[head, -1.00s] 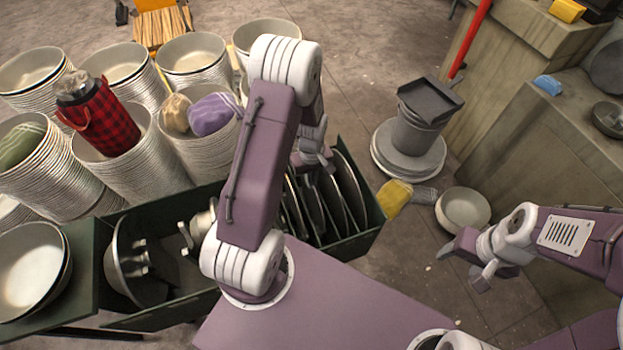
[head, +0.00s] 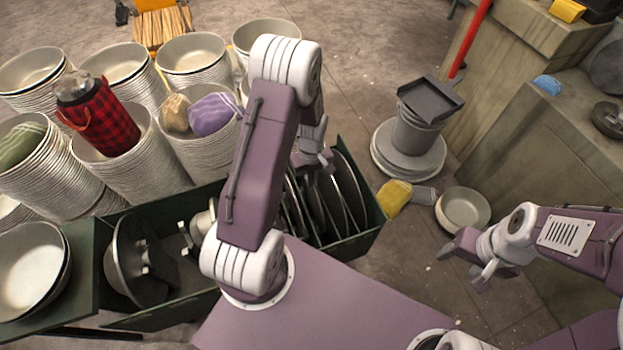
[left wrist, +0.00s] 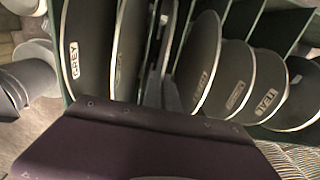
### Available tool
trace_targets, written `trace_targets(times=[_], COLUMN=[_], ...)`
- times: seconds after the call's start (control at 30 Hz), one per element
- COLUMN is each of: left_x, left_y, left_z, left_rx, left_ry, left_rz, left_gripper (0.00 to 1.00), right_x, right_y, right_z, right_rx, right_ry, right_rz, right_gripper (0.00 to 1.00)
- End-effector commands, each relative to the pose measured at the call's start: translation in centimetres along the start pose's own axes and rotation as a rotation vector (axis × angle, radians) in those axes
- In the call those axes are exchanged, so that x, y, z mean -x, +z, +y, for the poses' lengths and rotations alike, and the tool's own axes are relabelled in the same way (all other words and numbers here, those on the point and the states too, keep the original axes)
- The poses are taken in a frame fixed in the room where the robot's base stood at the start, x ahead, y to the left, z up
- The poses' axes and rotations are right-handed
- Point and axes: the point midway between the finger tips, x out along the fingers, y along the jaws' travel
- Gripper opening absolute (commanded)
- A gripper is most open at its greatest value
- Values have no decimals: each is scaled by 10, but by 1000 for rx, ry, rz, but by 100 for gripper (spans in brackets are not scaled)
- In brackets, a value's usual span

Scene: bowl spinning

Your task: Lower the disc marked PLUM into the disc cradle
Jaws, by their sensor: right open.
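Several dark discs with pale rims stand on edge in slots of a dark green rack (head: 368,222), which also shows in the left wrist view. I cannot make out PLUM on any disc. My left gripper (head: 318,158) is over the rack among the discs. Its narrow fingers (left wrist: 165,80) point down between discs. Whether a disc is between them is unclear. My right gripper (head: 468,262) is open and empty at the right, away from the rack.
Stacked bowls (head: 135,165) crowd the left, one holding a red plaid flask (head: 112,118). A metal bowl part (head: 125,262) lies in the rack's left end.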

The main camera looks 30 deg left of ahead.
Motion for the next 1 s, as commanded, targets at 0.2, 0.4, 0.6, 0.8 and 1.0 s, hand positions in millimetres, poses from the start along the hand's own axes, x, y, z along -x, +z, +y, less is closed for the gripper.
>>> trace_targets(times=[0.2, 0.4, 0.6, 0.8, 1.0], left_x=[0, 0, 4, 12, 19], left_y=[0, 0, 0, 0, 0], left_z=[0, 0, 0, 0, 0], left_rx=[0, 0, 0, 0, 0], left_ry=[0, 0, 0, 0, 0], left_rz=[0, 0, 0, 0, 0], left_gripper=[0, 0, 0, 0, 0], right_x=[0, 0, 3, 11, 18], right_y=[0, 0, 0, -1, -2], right_z=[0, 0, 0, 0, 0], right_rx=[0, 0, 0, 0, 0], right_ry=[0, 0, 0, 0, 0], right_rz=[0, 0, 0, 0, 0], right_gripper=[60, 60, 60, 60, 60])
